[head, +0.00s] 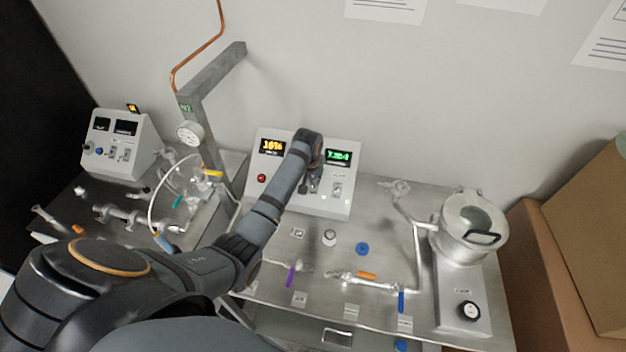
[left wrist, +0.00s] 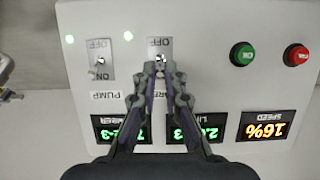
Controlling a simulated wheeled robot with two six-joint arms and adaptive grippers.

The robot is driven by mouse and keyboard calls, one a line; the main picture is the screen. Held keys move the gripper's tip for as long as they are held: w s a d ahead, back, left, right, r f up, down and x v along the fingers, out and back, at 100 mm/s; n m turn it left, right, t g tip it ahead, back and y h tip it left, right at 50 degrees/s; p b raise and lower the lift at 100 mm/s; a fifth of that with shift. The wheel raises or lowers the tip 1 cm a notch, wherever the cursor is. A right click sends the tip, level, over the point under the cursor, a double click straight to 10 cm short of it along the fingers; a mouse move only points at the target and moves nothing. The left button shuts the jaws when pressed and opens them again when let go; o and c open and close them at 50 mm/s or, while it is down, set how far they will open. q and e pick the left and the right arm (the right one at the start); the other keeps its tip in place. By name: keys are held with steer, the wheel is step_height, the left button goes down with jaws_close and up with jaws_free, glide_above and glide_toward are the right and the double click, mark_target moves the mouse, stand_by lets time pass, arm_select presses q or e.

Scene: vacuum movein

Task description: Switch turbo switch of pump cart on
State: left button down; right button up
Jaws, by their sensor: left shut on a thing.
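The pump cart's white control box (head: 262,195) stands against the wall, with an amber display reading 16% and a green display. In the left wrist view its panel (left wrist: 205,75) appears upside down. My left gripper (head: 312,188) reaches down over the panel. Its fingertips (left wrist: 160,72) are closed around the small lever of the middle switch, which I take as the turbo switch (left wrist: 160,47); its label is mostly hidden by the fingers. Beside it is the pump switch (left wrist: 98,62). Two small green lamps are lit near the switches. My right gripper is not in view.
Green (left wrist: 243,54) and red (left wrist: 296,55) buttons sit beside the switches. Another control box (head: 115,150) stands left. Cardboard boxes (head: 575,240) flank the right.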

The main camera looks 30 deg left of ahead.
arm_select(q)
steer(key=c, duration=1.4)
jaws_free()
steer(key=shift+c, duration=0.2)
steer(key=shift+r, duration=0.15)
steer(key=v, duration=1.1)
steer(key=shift+r, duration=0.35)
steer(key=shift+s+f, duration=0.1)
steer(key=shift+s, duration=0.1)
